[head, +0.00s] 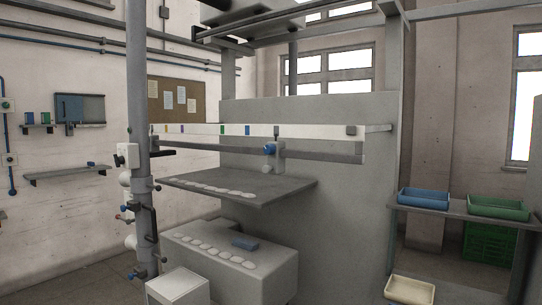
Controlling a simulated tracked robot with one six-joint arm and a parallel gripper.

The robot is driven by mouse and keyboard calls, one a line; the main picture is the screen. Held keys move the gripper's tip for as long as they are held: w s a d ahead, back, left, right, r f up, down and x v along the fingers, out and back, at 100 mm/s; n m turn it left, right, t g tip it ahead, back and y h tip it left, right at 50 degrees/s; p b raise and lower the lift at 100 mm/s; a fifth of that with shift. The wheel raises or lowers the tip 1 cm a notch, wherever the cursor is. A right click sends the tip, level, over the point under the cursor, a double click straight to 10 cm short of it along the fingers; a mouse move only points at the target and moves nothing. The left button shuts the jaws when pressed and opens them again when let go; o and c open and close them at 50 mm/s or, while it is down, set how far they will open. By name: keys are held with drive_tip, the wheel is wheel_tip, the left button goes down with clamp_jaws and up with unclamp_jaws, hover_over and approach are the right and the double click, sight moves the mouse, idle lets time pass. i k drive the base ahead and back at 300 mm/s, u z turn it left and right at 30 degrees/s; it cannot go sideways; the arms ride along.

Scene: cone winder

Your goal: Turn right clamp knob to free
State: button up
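A blue knob (269,149) sits on a grey clamp bracket (281,160) on the long horizontal rail (325,153) of the winder. It is the only knob I see on this rail, so I take it for the right clamp knob. It is too small to tell which way it is turned or whether the clamp is tight. A second clamp is not visible; the upright pole covers part of the rail's left end. My gripper is not in view, and nothing is seen touching the knob.
A grey shelf (265,194) with a row of pale discs juts out below the rail. An upright pole (137,80) stands at left. Blue (424,198) and green (497,208) trays are at right.

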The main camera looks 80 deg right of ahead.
sight(269, 149)
drive_tip(key=z, duration=0.5)
drive_tip(key=i, duration=0.85)
drive_tip(key=z, duration=0.6)
